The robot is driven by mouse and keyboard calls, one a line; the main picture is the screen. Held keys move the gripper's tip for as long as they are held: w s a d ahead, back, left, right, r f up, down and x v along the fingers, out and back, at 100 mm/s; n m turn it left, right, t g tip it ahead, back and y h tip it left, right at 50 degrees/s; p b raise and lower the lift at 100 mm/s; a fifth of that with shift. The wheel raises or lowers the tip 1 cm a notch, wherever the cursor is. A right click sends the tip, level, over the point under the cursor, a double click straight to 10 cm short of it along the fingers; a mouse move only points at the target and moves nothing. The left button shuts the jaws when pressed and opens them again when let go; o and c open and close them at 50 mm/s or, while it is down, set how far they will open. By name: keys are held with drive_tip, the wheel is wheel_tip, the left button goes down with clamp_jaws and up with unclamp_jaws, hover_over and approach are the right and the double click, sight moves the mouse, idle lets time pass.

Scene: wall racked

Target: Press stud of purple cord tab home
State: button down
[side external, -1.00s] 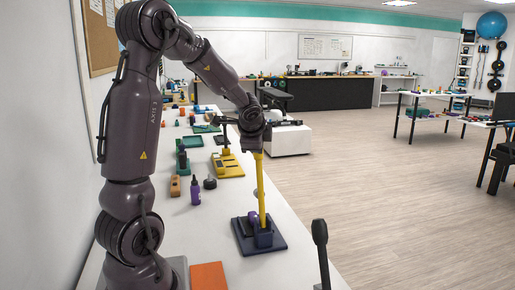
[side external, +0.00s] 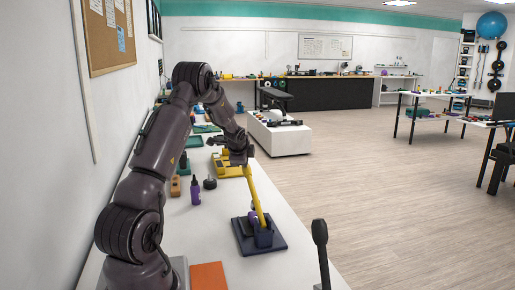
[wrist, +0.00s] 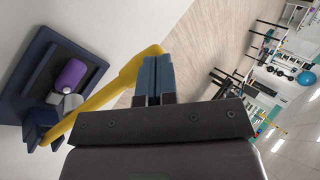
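A press with a navy base (side external: 272,243) and a long yellow lever (side external: 257,200) stands on the white bench. The lever leans from the base up to the left. A purple piece (wrist: 70,75) lies over the dark plate of the base, beside grey parts; it also shows in the side view (side external: 253,217). I cannot make out a stud. My gripper (wrist: 154,62) has its blue fingers together, with only a thin line between them. The lever's upper end (wrist: 150,51) is at the fingertips, partly behind them; I cannot tell if it touches.
A purple bottle (side external: 195,191) and a dark round item (side external: 210,183) stand left of the press. An orange mat (side external: 208,276) lies in front. A dark upright post (side external: 320,245) stands at the right front. A yellow fixture (side external: 228,168) sits farther back.

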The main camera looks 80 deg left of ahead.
drive_tip(key=a+f+h, duration=0.3)
drive_tip(key=f+h, duration=0.1)
drive_tip(key=f, duration=0.6)
drive_tip(key=shift+a+n, duration=0.2)
drive_tip(key=shift+n, duration=0.1)
drive_tip(key=shift+f, duration=0.1)
drive_tip(key=a+v, duration=0.1)
drive_tip(key=v, duration=1.2)
drive_tip(key=shift+d+r, duration=0.15)
drive_tip(key=shift+r, duration=0.4)
drive_tip(key=shift+w, duration=0.1)
idle(0.3)
